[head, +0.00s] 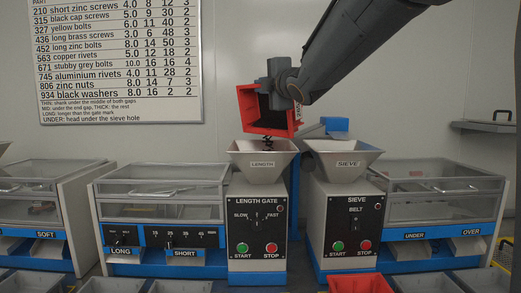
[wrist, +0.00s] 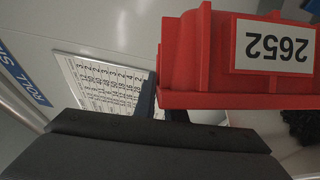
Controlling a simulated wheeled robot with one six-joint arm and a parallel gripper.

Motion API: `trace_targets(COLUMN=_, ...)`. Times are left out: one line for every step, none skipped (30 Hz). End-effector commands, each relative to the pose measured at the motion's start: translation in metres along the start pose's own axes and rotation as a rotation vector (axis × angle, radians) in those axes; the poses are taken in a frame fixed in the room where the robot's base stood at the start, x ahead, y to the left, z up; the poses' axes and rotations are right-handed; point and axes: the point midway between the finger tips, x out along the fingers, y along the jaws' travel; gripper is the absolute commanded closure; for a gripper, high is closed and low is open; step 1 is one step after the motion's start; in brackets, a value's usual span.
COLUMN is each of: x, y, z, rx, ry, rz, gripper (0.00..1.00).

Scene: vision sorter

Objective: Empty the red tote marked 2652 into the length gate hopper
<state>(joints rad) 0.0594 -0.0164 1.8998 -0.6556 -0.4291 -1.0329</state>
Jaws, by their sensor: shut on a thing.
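The red tote (head: 247,103) is held up by my gripper (head: 281,85) above the length gate hopper (head: 263,160). The tote is tipped with its open side toward the head camera and downward. Dark small parts (head: 268,142) are falling from its lower edge into the hopper mouth. In the wrist view the tote (wrist: 190,65) carries a white label reading 2652, upside down. My gripper is shut on the tote; its fingertips are mostly hidden. How much is left inside the tote cannot be told.
The sieve hopper (head: 345,160) stands close to the right of the length gate hopper. Clear-covered machines (head: 160,190) stand to the left. Another red tote (head: 360,284) and several grey bins (head: 420,283) are along the front. A part chart (head: 117,60) hangs on the wall.

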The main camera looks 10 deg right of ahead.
Motion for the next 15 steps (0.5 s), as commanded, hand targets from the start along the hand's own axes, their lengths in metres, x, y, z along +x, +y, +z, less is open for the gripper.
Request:
trace_targets(x=-0.0001, y=-0.0004, z=-0.0012, rx=-0.006, ry=0.001, rz=0.005, gripper=1.00)
trace_targets(x=-0.0003, y=-0.0005, z=-0.0018, rx=-0.009, ry=0.001, rz=0.006, gripper=1.00)
trace_targets(x=-0.0005, y=-0.0008, z=-0.0024, rx=-0.013, ry=0.001, rz=0.008, gripper=1.00)
trace_targets(x=-0.0006, y=-0.0008, z=-0.0029, rx=-0.016, ry=0.001, rz=0.009, gripper=1.00)
trace_targets(x=-0.0007, y=-0.0008, z=-0.0034, rx=-0.019, ry=0.001, rz=0.010, gripper=1.00)
trace_targets(x=-0.0009, y=-0.0008, z=-0.0040, rx=-0.023, ry=0.001, rz=0.012, gripper=1.00)
trace_targets(x=-0.0011, y=-0.0007, z=-0.0044, rx=-0.026, ry=0.001, rz=0.013, gripper=1.00)
trace_targets(x=-0.0014, y=-0.0006, z=-0.0049, rx=-0.029, ry=0.001, rz=0.014, gripper=1.00)
trace_targets(x=-0.0017, y=-0.0005, z=-0.0054, rx=-0.033, ry=0.001, rz=0.016, gripper=1.00)
trace_targets(x=-0.0019, y=-0.0005, z=-0.0058, rx=-0.036, ry=0.001, rz=0.018, gripper=1.00)
trace_targets(x=-0.0021, y=-0.0002, z=-0.0058, rx=-0.037, ry=0.001, rz=0.018, gripper=1.00)
trace_targets(x=-0.0021, y=0.0010, z=-0.0048, rx=-0.034, ry=0.000, rz=0.015, gripper=1.00)
trace_targets(x=-0.0020, y=0.0023, z=-0.0034, rx=-0.027, ry=0.000, rz=0.011, gripper=1.00)
trace_targets(x=-0.0017, y=0.0038, z=-0.0014, rx=-0.017, ry=-0.001, rz=0.005, gripper=1.00)
trace_targets(x=-0.0013, y=0.0057, z=0.0013, rx=-0.002, ry=-0.002, rz=-0.001, gripper=1.00)
